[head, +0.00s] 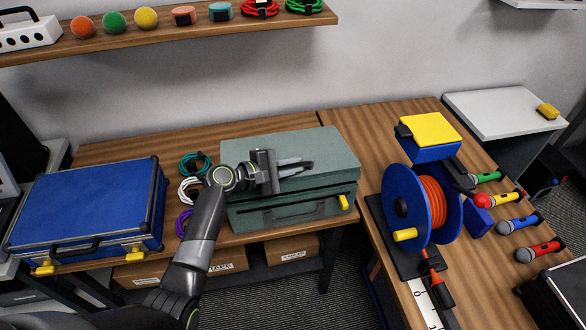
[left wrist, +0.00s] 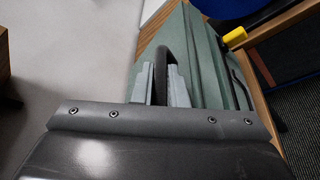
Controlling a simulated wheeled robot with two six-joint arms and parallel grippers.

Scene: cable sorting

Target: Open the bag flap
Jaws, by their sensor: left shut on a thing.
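The grey-green bag (head: 335,150) lies on the wooden table, and its top flap looks flat and closed. A yellow latch (head: 344,202) and a dark handle (head: 280,213) are on its front side. My left gripper (head: 298,168) is over the top of the bag. In the left wrist view its fingers (left wrist: 163,88) are shut on a dark curved strap (left wrist: 160,66) on the bag's top. The bag (left wrist: 205,55) also shows there behind the fingers. The gripper hides part of the bag's top. My right gripper is not in view.
A blue case (head: 85,210) stands left of the bag, with coiled cables (head: 190,188) between them. Right of the bag are a blue cable reel (head: 408,205) with orange cable, a yellow-topped blue block (head: 430,130) and several microphones (head: 515,223). A shelf (head: 165,38) hangs above.

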